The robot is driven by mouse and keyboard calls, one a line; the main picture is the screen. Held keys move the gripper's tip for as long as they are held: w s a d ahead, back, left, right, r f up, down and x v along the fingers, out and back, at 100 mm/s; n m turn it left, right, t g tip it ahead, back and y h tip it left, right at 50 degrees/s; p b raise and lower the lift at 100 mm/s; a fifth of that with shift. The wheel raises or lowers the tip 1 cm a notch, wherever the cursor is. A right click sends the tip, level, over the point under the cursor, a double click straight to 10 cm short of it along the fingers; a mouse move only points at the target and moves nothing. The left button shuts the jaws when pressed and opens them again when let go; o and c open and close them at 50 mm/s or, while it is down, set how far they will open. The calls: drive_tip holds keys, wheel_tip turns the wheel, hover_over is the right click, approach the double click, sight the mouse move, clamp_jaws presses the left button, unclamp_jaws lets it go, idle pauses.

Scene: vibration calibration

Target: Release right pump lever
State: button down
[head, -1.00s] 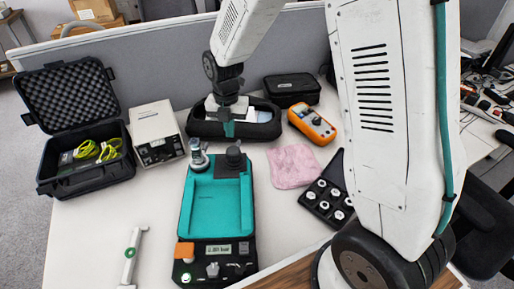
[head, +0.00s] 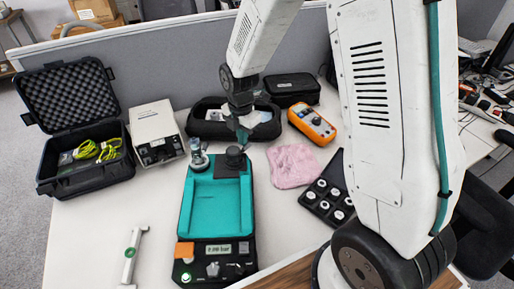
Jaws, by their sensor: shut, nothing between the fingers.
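The black calibration pump with a teal tray (head: 217,208) stands on the white table in the middle of the head view. A silver fitting (head: 199,158) stands at its back left corner and a dark round knob (head: 234,156) at its back right. Its front panel has a small display (head: 219,249) and small silver and dark controls (head: 213,269); I cannot tell which is the right pump lever or how it is set. My gripper (head: 243,142) is shut and empty, pointing down just above and behind the dark knob. I cannot tell whether they touch.
A black pouch (head: 203,130) lies behind the pump. An orange meter (head: 312,124), a pink cloth (head: 292,166) and a black tray of round parts (head: 322,201) are to the right. A white instrument (head: 155,134) and an open case (head: 60,178) are left.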

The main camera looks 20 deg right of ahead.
drive_tip(key=s+m, duration=0.1)
drive_tip(key=m, duration=0.1)
drive_tip(key=s+d+m, duration=0.1)
drive_tip(key=m, duration=0.1)
drive_tip(key=shift+d, duration=0.2)
drive_tip(key=s+r+m, duration=0.3)
drive_tip(key=r+m, duration=0.2)
drive_tip(key=r, duration=0.2)
drive_tip(key=shift+d+m, duration=0.25)
drive_tip(key=shift+m, duration=0.05)
idle(0.3)
drive_tip(key=shift+s, duration=0.1)
